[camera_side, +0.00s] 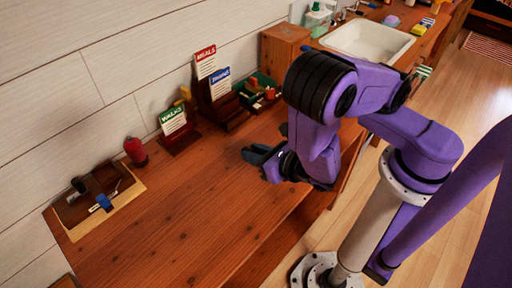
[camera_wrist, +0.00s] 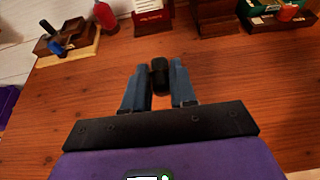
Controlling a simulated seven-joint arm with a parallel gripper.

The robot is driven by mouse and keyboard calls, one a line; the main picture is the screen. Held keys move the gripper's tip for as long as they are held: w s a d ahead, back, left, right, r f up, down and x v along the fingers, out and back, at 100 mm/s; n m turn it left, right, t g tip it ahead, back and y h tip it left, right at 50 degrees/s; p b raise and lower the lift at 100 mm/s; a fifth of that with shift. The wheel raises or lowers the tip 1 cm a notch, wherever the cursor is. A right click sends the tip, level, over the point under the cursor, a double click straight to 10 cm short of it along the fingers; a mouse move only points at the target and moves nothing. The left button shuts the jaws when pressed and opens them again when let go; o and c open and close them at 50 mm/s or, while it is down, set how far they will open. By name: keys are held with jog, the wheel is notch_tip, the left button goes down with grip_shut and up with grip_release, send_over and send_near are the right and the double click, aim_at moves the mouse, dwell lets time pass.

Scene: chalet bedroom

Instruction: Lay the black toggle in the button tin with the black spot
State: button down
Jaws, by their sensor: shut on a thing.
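My gripper (camera_wrist: 158,78) is shut on a small black piece, the black toggle (camera_wrist: 159,75), held between its two blue-grey fingers. In the side view my gripper (camera_side: 254,155) is above the front part of the wooden worktop, and the toggle cannot be made out there. I cannot pick out a button tin with a black spot in either view.
A wooden tray (camera_side: 72,212) with dark and blue items stands at left. Near the wall are a red extinguisher-shaped object (camera_side: 136,151), card stands (camera_side: 173,120) and a green box (camera_side: 268,82) with small items. The worktop's middle (camera_side: 180,210) is clear.

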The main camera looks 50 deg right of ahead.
jog(key=w+d+r+m+h, duration=0.1)
jog(key=w+d+r+h, duration=0.1)
jog(key=w+d+r, duration=0.3)
jog(key=w+d+r+m+h, duration=0.2)
jog(key=w+d+r, duration=0.4)
jog(key=d+r, duration=0.4)
jog(key=shift+w+d+r+g, duration=0.25)
jog(key=shift+d+r+g, duration=0.15)
jog(key=shift+r, duration=1.2)
